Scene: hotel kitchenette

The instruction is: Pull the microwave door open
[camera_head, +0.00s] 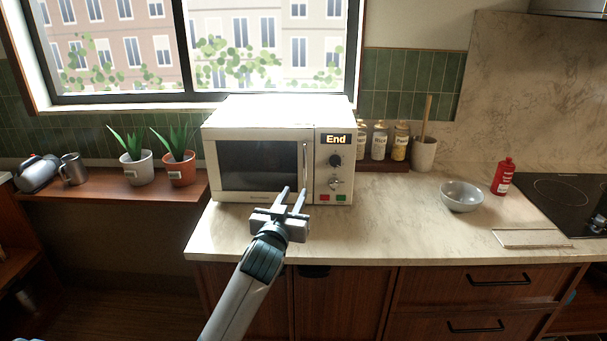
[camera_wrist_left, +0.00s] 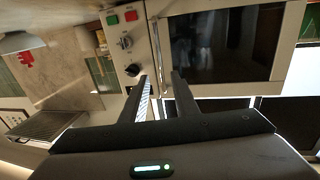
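The white microwave (camera_head: 265,110) stands on the counter with its display reading "End". Its dark-windowed door (camera_head: 258,166) looks closed and also fills the upper right of the left wrist view (camera_wrist_left: 222,45). The vertical door handle (camera_head: 306,160) runs beside the control panel; it shows in the left wrist view (camera_wrist_left: 158,50) too. My left gripper (camera_head: 294,189) is open in front of the door's lower right. In the left wrist view its fingertips (camera_wrist_left: 161,77) lie on either side of the handle's line, with nothing gripped. I cannot tell how far they are from it. My right gripper is not seen.
A grey bowl (camera_head: 461,196), a red bottle (camera_head: 503,177) and a stove (camera_head: 570,200) are to the right. Jars (camera_head: 379,140) and a utensil pot (camera_head: 424,154) stand behind. Potted plants (camera_head: 137,168) are on the left shelf. The counter right of the microwave is mostly clear.

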